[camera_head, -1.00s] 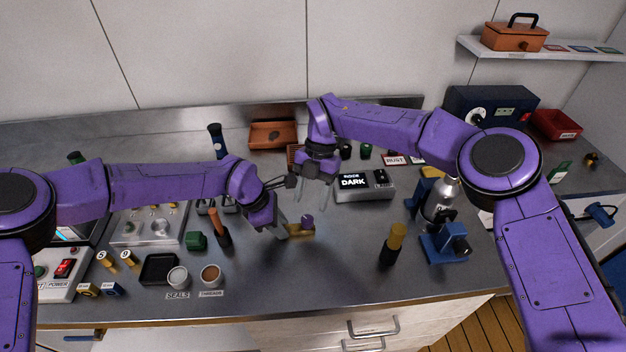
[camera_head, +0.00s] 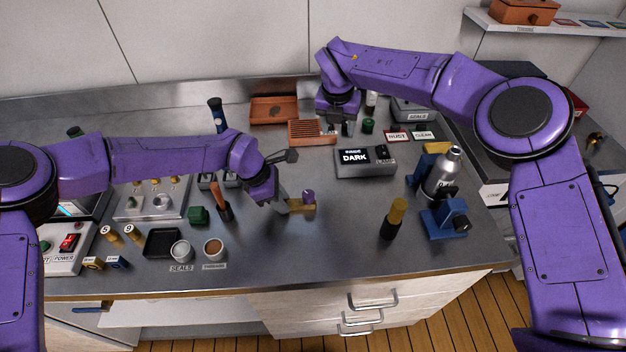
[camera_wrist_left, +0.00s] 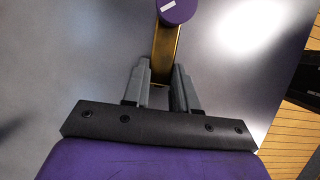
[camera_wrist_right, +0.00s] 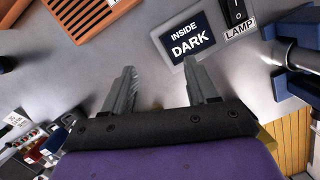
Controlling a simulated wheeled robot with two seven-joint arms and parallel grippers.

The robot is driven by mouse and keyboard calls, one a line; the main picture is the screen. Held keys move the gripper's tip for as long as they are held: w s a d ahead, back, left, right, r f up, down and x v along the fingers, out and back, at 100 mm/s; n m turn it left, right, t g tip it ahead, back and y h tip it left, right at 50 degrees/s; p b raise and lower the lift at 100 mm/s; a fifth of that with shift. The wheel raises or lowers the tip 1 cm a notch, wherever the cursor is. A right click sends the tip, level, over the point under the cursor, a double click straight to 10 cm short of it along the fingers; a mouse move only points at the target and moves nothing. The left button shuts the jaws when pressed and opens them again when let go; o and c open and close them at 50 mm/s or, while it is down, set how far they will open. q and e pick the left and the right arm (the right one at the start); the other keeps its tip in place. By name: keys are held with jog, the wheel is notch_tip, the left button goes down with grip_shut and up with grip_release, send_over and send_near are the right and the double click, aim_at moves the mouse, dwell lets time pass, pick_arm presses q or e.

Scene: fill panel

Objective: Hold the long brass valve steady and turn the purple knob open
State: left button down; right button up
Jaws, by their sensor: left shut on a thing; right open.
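My left gripper (camera_head: 284,205) is shut on the near part of the valve. My right gripper (camera_wrist_right: 158,85) is open and empty, above the back of the bench beside the lamp box, well apart from the valve.
A lamp box (camera_head: 365,162) reading "INSIDE DARK" stands behind the valve. An orange slatted rack (camera_head: 312,132) and brown tray (camera_head: 273,110) are at the back. A yellow-topped dark tool (camera_head: 393,218) and blue vise (camera_head: 445,220) stand right. Bench between valve and yellow-topped tool is clear.

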jog(key=w+d+r+n+t, duration=0.2)
jog(key=w+d+n+t, duration=0.1)
jog(key=w+t, duration=0.25)
jog(key=n+g+y, duration=0.7)
jog(key=n+y, duration=0.3)
jog(key=n, duration=0.8)
send_near(309, 194)
jog(key=x, duration=0.8)
jog(key=shift+a+f, duration=0.2)
jog(key=shift+f, duration=0.1)
jog(key=c, duration=1.1)
